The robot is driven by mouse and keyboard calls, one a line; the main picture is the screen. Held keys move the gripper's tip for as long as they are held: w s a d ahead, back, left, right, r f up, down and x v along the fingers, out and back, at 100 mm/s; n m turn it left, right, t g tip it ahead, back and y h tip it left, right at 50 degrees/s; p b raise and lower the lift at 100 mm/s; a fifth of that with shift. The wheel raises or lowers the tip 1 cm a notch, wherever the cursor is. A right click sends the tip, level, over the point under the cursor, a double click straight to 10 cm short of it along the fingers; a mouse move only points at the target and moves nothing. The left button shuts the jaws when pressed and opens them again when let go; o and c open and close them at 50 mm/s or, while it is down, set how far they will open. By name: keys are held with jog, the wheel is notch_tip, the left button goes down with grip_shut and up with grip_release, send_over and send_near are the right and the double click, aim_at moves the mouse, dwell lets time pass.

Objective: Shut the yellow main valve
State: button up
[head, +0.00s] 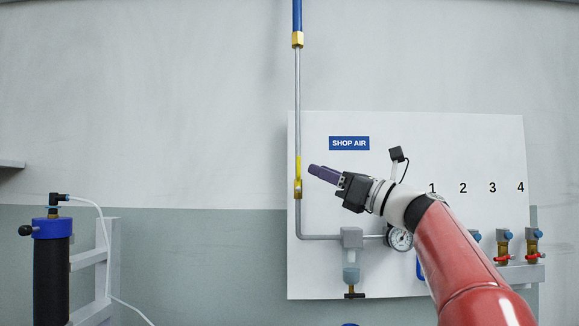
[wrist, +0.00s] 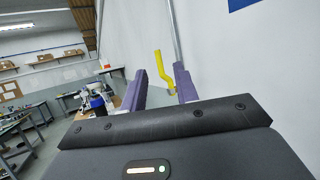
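The yellow main valve (head: 298,166) is on the vertical grey pipe at the left edge of the white panel. Its lever stands upright, along the pipe, above a brass body (head: 298,188). The wrist view shows the yellow lever (wrist: 161,66), bent, between and beyond my fingers. My gripper (head: 314,171), with purple fingers, is just right of the valve in the head view. In the wrist view its two fingers stand apart with a gap between them (wrist: 160,78), so it is open and empty. I cannot tell whether a finger touches the lever.
The white panel (head: 400,275) carries a blue SHOP AIR sign (head: 349,143), a pressure gauge (head: 400,238), a filter unit (head: 351,262) and red-handled outlet valves (head: 503,257) at right. A black cylinder with blue top (head: 52,250) stands at left.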

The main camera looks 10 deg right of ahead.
aim_at(299, 171)
jog(key=p+x, duration=0.2)
jog(key=x, duration=0.5)
jog(key=shift+a, duration=0.15)
jog(key=shift+c, duration=0.2)
grip_shut()
